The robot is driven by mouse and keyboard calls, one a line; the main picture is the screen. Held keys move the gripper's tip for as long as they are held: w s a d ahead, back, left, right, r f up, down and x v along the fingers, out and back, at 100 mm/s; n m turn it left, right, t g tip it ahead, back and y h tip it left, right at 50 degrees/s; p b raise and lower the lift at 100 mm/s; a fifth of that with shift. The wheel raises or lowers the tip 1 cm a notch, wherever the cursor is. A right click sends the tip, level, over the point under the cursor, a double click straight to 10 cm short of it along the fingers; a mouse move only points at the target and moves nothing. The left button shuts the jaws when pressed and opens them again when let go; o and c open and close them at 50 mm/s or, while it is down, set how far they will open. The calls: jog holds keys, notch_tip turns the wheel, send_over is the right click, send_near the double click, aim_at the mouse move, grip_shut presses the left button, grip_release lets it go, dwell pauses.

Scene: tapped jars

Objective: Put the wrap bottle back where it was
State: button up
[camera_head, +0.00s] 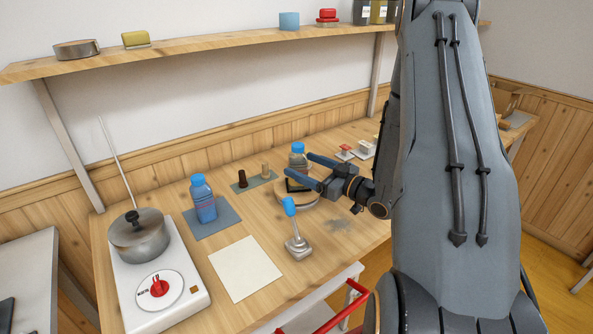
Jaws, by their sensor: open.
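Two bottles with blue caps stand on the workbench. A blue bottle (204,204) stands upright on a blue-grey mat (221,227) left of centre. A greyish clear bottle (297,160) stands upright at a round wooden stand (296,199) farther right. I cannot tell from labels which one is the wrap bottle. My gripper (300,165) reaches in from the right, open, with its blue-tipped fingers at the greyish bottle. The fingers hide part of that bottle's lower body. I cannot tell whether they touch it.
A pot (140,238) sits on a white stove with a red knob (159,286) at left. A pale sheet (246,268) lies in front. A blue-topped lever (297,240) stands close below my gripper. A shelf (200,51) hangs above.

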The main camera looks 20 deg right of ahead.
jog(key=p+x, duration=0.2)
jog(key=x, duration=0.4)
jog(key=shift+w+a+r, duration=0.15)
jog(key=shift+w, duration=0.25)
jog(key=shift+c, duration=0.2)
jog(key=c, duration=1.4)
jog(key=shift+c, duration=0.2)
notch_tip(320, 180, up, 10)
jog(key=b, duration=0.1)
jog(key=shift+b, duration=0.35)
jog(key=shift+s, duration=0.1)
